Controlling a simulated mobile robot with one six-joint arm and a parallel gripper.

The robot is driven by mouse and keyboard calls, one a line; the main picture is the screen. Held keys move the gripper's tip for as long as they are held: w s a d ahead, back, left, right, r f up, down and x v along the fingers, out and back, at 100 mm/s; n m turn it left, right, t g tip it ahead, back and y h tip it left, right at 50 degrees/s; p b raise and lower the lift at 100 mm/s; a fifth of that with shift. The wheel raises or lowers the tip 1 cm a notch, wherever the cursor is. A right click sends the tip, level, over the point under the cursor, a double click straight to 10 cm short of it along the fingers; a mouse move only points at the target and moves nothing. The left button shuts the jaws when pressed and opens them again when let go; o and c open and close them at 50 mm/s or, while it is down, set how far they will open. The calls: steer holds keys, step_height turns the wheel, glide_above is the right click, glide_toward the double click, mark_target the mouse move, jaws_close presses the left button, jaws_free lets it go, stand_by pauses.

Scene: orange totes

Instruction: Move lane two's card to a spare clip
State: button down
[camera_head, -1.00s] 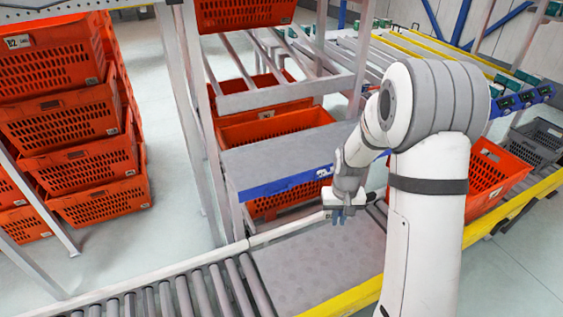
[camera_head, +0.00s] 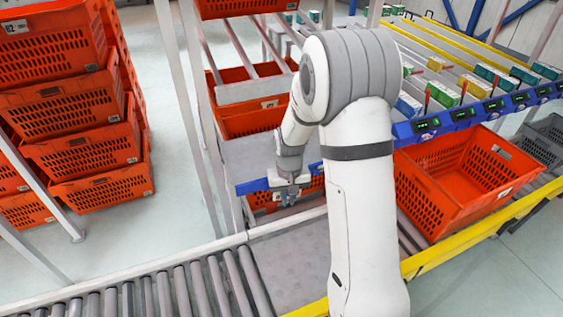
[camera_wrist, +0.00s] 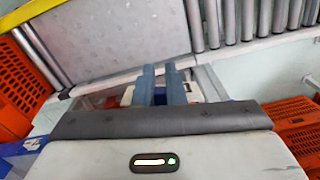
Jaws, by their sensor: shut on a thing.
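My gripper (camera_head: 289,198) hangs in front of the blue rail (camera_head: 253,186) of the grey shelf, pointing down. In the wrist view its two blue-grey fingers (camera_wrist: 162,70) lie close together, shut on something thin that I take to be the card. The card itself is hidden by the fingers, and I cannot make out its lane number. Spare clips are too small to tell apart.
A large orange tote (camera_head: 470,180) stands on the conveyor right of my arm. Stacked orange totes (camera_head: 85,155) stand at left. A roller conveyor (camera_head: 170,290) runs along the front. Flow lanes with small boxes (camera_head: 440,94) and lit displays (camera_head: 462,114) lie behind at right.

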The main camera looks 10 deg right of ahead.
steer(key=shift+w, duration=0.15)
steer(key=w+n+g+p, duration=0.1)
steer(key=w+n, duration=0.1)
steer(key=w, duration=1.2)
steer(key=shift+w+r+g+p, duration=0.15)
steer(key=shift+r+g+p, duration=0.15)
steer(key=shift+f, duration=0.15)
steer(key=shift+f+b, duration=1.4)
steer(key=shift+f, duration=1)
steer(key=shift+s, duration=0.4)
steer(key=shift+f+b, duration=1.15)
steer(key=shift+f, duration=0.7)
